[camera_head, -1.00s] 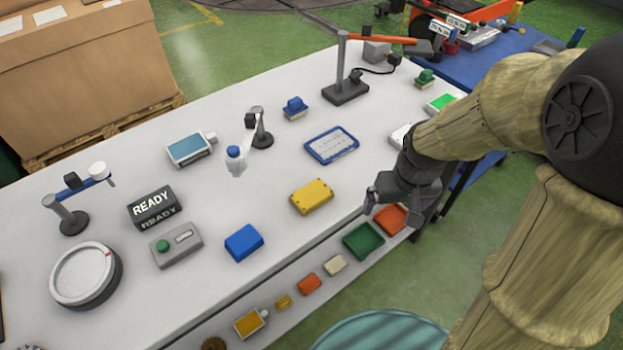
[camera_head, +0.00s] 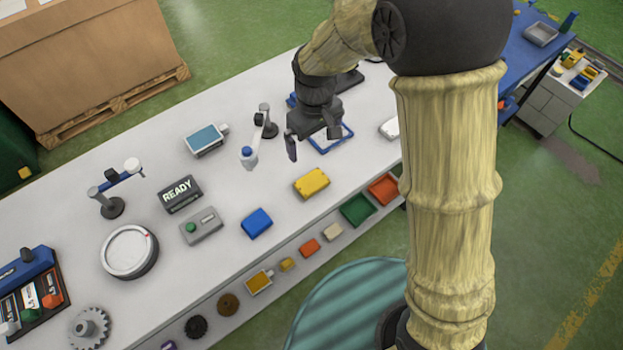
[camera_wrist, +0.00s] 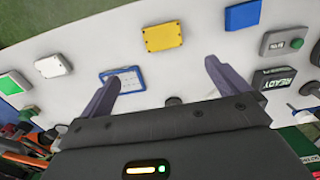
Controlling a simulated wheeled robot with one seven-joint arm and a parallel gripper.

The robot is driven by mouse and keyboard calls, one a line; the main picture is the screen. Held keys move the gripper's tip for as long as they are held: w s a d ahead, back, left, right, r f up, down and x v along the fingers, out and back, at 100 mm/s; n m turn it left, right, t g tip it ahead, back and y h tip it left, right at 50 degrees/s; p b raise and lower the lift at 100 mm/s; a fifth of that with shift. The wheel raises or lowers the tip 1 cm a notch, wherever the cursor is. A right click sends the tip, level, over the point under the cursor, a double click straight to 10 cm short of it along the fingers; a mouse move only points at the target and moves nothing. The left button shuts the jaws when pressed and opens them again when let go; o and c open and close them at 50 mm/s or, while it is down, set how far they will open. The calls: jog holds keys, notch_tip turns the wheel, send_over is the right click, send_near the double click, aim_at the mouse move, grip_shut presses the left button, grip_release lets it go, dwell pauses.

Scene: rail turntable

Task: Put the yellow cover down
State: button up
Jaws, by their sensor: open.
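The yellow cover (camera_head: 312,182) lies flat on the white table, between the blue block and the blue-framed panel in the head view. It also shows in the wrist view (camera_wrist: 162,37), beyond my fingertips. My gripper (camera_head: 312,146) is open and empty, held above the table a little behind the cover in the head view. Its two fingers stand wide apart in the wrist view (camera_wrist: 160,75), with nothing between them. The blue-framed panel (camera_head: 331,137) is partly hidden behind my gripper in the head view.
A blue block (camera_head: 257,223) lies left of the cover. Green (camera_head: 357,210) and red (camera_head: 384,189) trays sit along the lower front shelf.

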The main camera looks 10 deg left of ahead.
jog(key=shift+f, duration=0.15)
jog(key=p, duration=0.3)
send_over(312, 182)
jog(key=f, duration=1.2)
jog(key=shift+w+d, duration=0.15)
jog(key=shift+d, duration=0.05)
jog(key=shift+a+f+p, duration=0.15)
jog(key=shift+f+p, duration=0.35)
jog(key=shift+f, duration=0.45)
jog(key=shift+a+f+p, duration=0.1)
jog(key=shift+f+p, duration=0.4)
jog(key=shift+f, duration=1.15)
jog(key=c, duration=1.2)
